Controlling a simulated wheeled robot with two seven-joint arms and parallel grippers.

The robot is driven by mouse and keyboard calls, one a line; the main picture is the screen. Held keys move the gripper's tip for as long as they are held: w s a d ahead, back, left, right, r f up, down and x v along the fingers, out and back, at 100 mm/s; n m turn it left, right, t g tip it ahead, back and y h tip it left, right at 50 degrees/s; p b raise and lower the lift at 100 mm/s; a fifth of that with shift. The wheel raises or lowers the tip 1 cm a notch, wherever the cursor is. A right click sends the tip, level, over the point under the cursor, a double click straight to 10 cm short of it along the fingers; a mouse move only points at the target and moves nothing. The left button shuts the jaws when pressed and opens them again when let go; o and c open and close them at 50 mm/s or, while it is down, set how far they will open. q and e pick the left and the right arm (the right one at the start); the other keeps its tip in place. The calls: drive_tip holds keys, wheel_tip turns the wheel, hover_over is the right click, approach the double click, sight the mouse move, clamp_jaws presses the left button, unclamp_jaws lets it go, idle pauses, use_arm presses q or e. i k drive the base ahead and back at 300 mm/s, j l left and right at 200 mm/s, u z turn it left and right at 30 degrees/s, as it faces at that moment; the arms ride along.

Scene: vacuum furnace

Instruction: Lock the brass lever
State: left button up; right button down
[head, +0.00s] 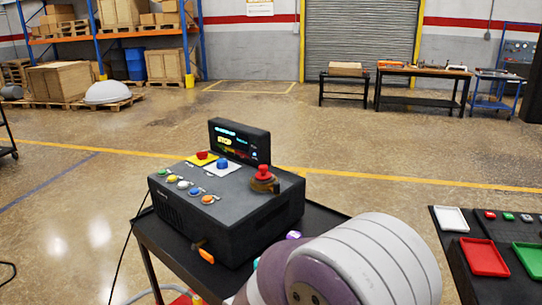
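A dark control box (235,212) stands on a black cart (165,240). A brass-coloured part (265,185) with a red knob (263,172) on it sits at the right of the box's top. It may be the brass lever; its lock position cannot be told. A small orange handle (206,256) sticks out low on the box's front. A large white and purple arm link of mine fills the lower middle, in front of the cart's right part. Neither gripper is in view.
The box carries a raised screen (239,142), a red button (202,155), a blue button (222,163) and a row of several coloured buttons. At right, a black table (462,262) holds red, green and white trays. Open floor (70,215) lies left of the cart.

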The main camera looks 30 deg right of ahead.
sight(274, 187)
drive_tip(key=k+l, duration=0.1)
drive_tip(key=l, duration=1)
drive_tip(key=k+l, duration=0.15)
drive_tip(key=l, duration=0.4)
